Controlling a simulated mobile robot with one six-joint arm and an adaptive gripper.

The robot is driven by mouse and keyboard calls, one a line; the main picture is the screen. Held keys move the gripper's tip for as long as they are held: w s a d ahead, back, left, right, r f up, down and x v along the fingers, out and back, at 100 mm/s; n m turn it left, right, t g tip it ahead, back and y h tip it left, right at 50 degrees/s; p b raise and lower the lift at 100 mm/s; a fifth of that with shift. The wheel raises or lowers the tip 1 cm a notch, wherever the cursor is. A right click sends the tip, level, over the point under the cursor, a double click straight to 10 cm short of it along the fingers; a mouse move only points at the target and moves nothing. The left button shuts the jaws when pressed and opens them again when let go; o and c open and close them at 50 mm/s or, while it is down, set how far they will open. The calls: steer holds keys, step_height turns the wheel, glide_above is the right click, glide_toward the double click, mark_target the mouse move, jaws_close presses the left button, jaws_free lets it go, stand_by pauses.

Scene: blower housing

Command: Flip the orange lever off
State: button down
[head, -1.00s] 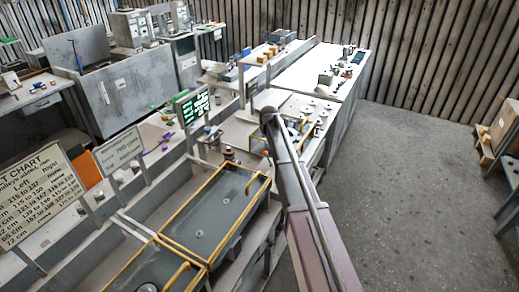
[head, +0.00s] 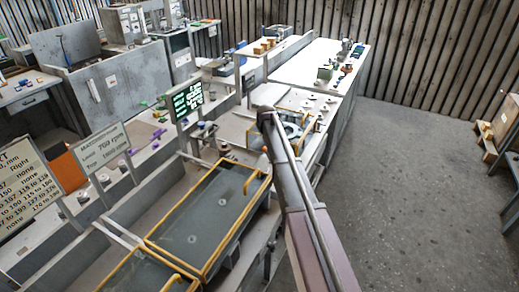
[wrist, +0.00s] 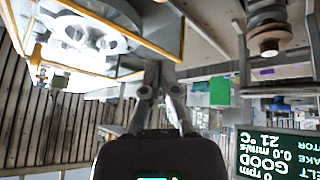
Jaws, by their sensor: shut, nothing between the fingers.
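I cannot clearly make out the orange lever in either view. In the wrist view, which looks upside down, my gripper (wrist: 163,68) is shut and empty. The gripper itself is hidden there.
A grey yellow-railed cover (head: 205,215) lies nearer. A white table (head: 305,62) stands behind.

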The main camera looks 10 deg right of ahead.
mark_target(267, 154)
steer(key=shift+a, duration=0.1)
stand_by(0.3)
steer(key=shift+w+f, duration=0.1)
steer(key=shift+f, duration=0.1)
steer(key=b+x, duration=0.9)
steer(key=x, duration=0.1)
steer(key=shift+s+d+r+p, duration=0.1)
steer(key=shift+s+r+p, duration=0.1)
steer(key=shift+s, duration=0.5)
steer(key=shift+s+d+r+p, duration=0.1)
steer(key=shift+s+p, duration=0.05)
steer(key=shift+s, duration=0.5)
steer(key=shift+s+d+r+p, duration=0.1)
steer(key=shift+s+r+p, duration=0.1)
steer(key=shift+s, duration=0.5)
